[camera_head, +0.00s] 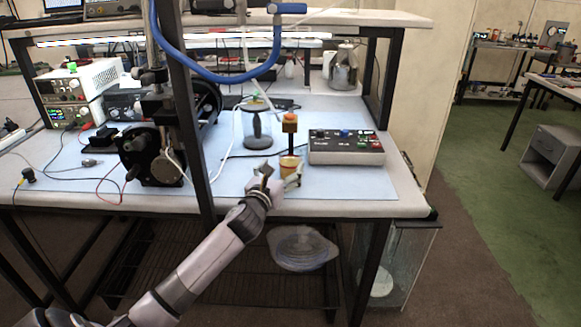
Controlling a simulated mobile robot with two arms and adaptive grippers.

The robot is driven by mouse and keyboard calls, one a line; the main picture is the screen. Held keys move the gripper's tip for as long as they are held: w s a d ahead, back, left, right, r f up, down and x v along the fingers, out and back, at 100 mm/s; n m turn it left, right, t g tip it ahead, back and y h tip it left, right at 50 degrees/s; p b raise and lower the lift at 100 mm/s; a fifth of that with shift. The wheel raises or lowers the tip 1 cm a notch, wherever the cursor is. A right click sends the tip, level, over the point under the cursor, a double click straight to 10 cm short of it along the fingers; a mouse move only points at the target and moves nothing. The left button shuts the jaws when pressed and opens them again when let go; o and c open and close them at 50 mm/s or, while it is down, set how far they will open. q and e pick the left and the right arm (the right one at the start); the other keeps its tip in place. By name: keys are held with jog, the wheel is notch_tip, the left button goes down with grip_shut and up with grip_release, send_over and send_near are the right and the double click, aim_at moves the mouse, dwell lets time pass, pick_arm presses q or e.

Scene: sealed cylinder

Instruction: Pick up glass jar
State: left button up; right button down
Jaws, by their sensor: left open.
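A clear glass jar (257,128) with a dark rounded piece inside stands upright on the blue mat of the workbench, near the middle. My left gripper (281,175) is over the front edge of the bench, in front of and slightly right of the jar, and apart from it. Its fingers are open. An orange-yellow cylinder (289,166) shows at the fingers; I cannot tell if they touch it. My right gripper is not in view.
An orange-topped post (290,128) stands right of the jar, beside a control box (346,147) with coloured buttons. A black motor-like device (150,155) and a dark upright post (191,120) are to the left.

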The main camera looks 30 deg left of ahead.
aim_at(286, 165)
pick_arm(q)
jog(key=shift+d+f+x, duration=0.1)
jog(key=shift+f+x, duration=0.05)
jog(key=shift+x, duration=1.25)
jog(key=shift+d+f+x, duration=0.15)
jog(key=shift+f+x, duration=0.05)
jog(key=shift+x, duration=1.25)
jog(key=c, duration=1.4)
